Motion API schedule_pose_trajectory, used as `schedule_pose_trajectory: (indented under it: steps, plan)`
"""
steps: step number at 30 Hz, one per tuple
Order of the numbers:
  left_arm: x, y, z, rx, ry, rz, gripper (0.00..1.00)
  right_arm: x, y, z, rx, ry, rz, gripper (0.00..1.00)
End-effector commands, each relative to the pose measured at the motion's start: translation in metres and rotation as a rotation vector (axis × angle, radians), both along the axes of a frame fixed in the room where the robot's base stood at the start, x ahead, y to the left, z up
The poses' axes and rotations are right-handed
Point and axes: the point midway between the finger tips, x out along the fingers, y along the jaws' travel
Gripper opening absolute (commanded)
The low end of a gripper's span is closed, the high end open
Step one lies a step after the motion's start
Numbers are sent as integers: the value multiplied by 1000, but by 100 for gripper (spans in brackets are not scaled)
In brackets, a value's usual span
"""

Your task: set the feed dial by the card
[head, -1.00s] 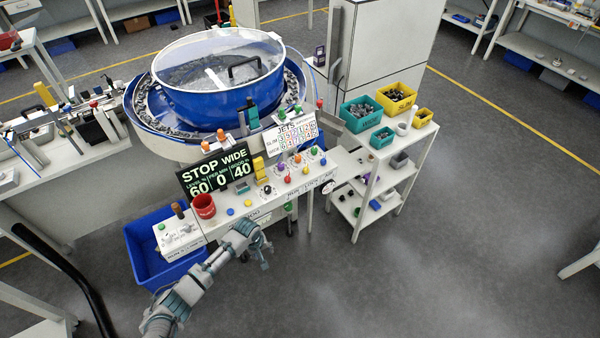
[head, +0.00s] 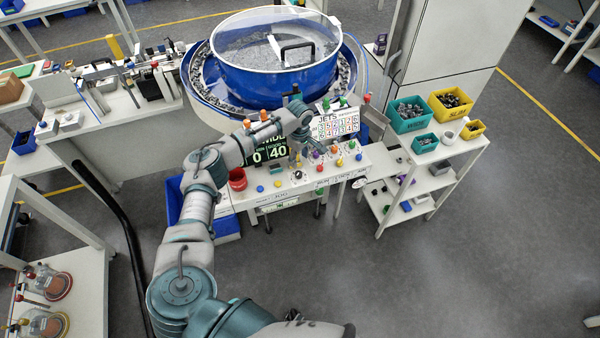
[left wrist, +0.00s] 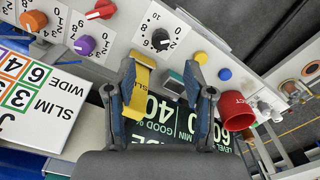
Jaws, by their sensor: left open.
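The black dial (left wrist: 160,39) with a numbered scale sits on the white panel in the left wrist view; it also shows in the head view (head: 298,175). Its pointer is too small to read. The card (head: 336,121), headed JETS with coloured number boxes, stands behind the panel; its SLIM and WIDE rows show in the left wrist view (left wrist: 32,92). My left gripper (left wrist: 163,70) is open and empty above the panel's rear edge. My right gripper is not in view.
A dark display (head: 268,155) reading WIDE and 40 is partly hidden by my arm. A red cup (head: 238,179) stands left of the dial. Orange (left wrist: 33,20), purple (left wrist: 84,45) and red knobs neighbour the dial. The blue bowl (head: 275,75) rises behind.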

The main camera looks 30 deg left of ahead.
Motion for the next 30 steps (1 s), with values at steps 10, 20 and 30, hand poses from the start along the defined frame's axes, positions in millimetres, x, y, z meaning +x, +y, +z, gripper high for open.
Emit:
schedule_pose_trajectory:
  steps: [10,20,30]
  plan:
    - [-1,3,-77,-1,0,1,53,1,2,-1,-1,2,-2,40]
    - [0,2,-100,1,-2,0,53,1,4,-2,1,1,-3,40]
    - [0,2,-99,0,-2,-1,18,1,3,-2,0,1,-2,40]
